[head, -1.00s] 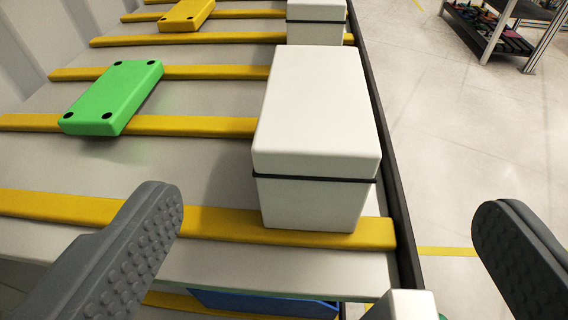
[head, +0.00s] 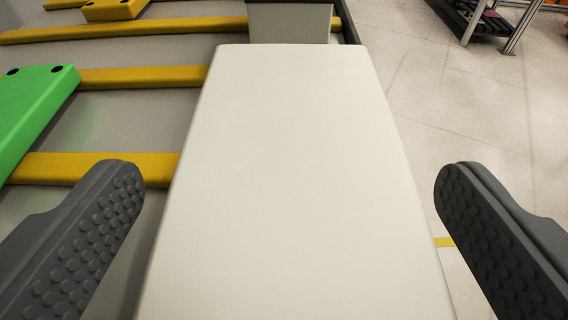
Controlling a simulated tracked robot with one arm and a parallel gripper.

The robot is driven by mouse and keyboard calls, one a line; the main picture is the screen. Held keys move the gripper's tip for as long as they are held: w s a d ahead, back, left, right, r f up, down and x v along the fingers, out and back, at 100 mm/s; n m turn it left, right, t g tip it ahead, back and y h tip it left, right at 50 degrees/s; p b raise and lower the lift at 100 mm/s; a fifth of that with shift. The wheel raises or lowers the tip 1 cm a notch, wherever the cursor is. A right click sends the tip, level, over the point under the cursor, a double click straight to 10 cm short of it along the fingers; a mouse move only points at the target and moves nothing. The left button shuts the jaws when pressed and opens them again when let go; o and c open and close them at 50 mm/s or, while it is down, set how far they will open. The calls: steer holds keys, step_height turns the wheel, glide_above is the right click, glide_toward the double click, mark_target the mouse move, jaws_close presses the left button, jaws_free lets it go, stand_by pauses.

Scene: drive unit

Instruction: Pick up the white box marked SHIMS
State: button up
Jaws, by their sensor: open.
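A white box (head: 290,180) fills the middle of the head view, close to the camera, with its plain top face showing. No SHIMS marking can be read on the face in view. My gripper (head: 290,200) is open, with one grey studded finger to the left of the box and one to the right. A gap shows between each finger and the box, so I see no contact. The lower end of the box runs out of the frame, and its sides are mostly hidden.
Another box (head: 288,22) stands just beyond on the same shelf. A green block (head: 35,110) and a yellow block (head: 115,9) lie to the left on the shelf with yellow strips (head: 140,78). Open floor (head: 470,110) lies right, with a dark rack (head: 475,20) at the far right.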

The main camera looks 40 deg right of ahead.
steer(key=shift+x, duration=1)
steer(key=shift+s+r, duration=0.1)
steer(key=c, duration=1.4)
